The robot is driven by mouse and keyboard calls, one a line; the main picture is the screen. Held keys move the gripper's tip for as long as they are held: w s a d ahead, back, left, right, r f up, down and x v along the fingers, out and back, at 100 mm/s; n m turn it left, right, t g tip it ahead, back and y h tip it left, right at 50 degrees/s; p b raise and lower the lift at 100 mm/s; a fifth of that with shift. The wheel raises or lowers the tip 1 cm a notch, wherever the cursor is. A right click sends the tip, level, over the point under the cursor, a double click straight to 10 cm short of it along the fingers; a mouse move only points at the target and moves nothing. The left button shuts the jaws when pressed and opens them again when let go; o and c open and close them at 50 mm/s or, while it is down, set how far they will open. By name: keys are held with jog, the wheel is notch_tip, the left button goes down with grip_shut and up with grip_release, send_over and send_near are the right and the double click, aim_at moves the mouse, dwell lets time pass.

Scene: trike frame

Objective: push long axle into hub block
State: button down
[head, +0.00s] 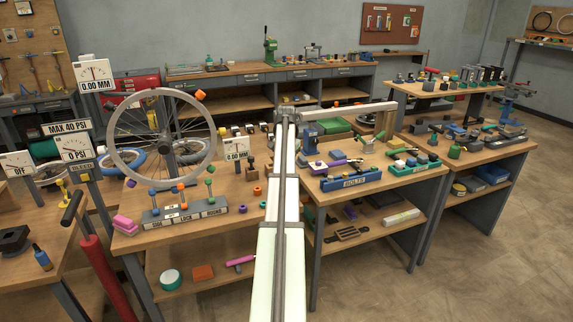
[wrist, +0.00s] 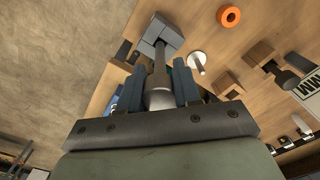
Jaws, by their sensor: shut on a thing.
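In the wrist view my gripper (wrist: 157,80) is shut, with blue-grey fingers on both sides of the long axle (wrist: 160,68). The axle is a grey metal shaft with a thicker, light, rounded part near the palm. Its far end points up the picture to a blue-grey block (wrist: 163,32), which looks like the hub block. The shaft end overlaps the block in this view, and I cannot tell whether it is inside it or only in front of it. In the head view I cannot make out the gripper, axle or hub block clearly.
An orange ring (wrist: 229,16) and a white-headed peg (wrist: 197,60) stand near the block. Wooden blocks (wrist: 258,54) and an MM sign (wrist: 308,90) are to the right. The table edge and floor lie left. In the head view, a spoked wheel (head: 161,139) stands left of my arm.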

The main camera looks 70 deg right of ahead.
jog(key=shift+f, duration=2.65)
jog(key=c, duration=0.7)
grip_release()
jog(key=shift+r, duration=0.1)
notch_tip(320, 180, up, 14)
jog(key=shift+f, duration=0.2)
